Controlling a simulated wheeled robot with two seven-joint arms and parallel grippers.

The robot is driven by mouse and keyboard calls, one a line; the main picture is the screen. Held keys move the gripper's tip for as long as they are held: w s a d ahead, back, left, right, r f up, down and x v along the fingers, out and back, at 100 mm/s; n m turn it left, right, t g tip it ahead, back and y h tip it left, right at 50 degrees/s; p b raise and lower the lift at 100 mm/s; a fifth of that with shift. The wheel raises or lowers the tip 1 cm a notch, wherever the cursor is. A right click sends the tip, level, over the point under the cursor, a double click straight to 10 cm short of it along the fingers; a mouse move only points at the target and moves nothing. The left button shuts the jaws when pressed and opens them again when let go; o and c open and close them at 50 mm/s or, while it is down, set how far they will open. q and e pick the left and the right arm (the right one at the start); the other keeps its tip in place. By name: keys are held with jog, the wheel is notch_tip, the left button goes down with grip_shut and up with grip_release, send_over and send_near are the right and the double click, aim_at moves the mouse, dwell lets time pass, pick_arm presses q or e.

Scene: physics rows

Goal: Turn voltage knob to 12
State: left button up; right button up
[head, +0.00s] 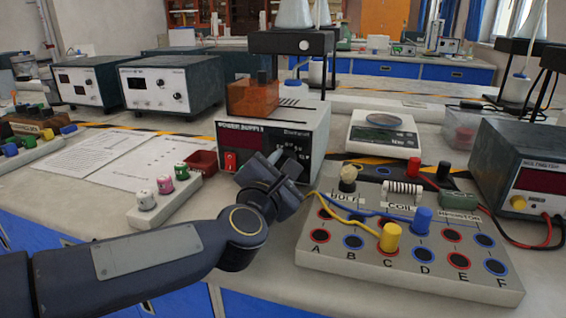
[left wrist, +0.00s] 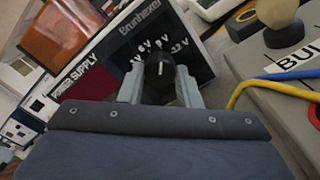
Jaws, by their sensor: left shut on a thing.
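The power supply (head: 318,125) stands in mid-table in the head view, with a dark front panel and a red switch (head: 230,161). Its black voltage knob (left wrist: 160,70) shows in the left wrist view, with a white pointer line facing up in that picture, roughly toward the 9 V label. The 12 V label (left wrist: 180,47) is to its right. My left gripper (left wrist: 160,88) has one finger on each side of the knob and is shut on it. In the head view my left gripper (head: 282,163) covers the knob. My right gripper is not in view.
A circuit board (head: 405,262) with sockets, plugs and blue and yellow wires lies close to the right of my gripper. An orange block (head: 253,99) sits on the power supply. A scale (head: 383,135) stands behind the board. A socket strip (head: 165,200) and papers (head: 130,152) lie left.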

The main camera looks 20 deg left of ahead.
pick_arm(q)
jog(key=m+p, duration=0.1)
jog(key=m, duration=0.3)
jog(key=shift+m, duration=0.3)
jog(key=shift+m+p, duration=0.8)
jog(key=shift+m, duration=0.7)
jog(key=o, duration=1)
jog(key=shift+c, duration=0.2)
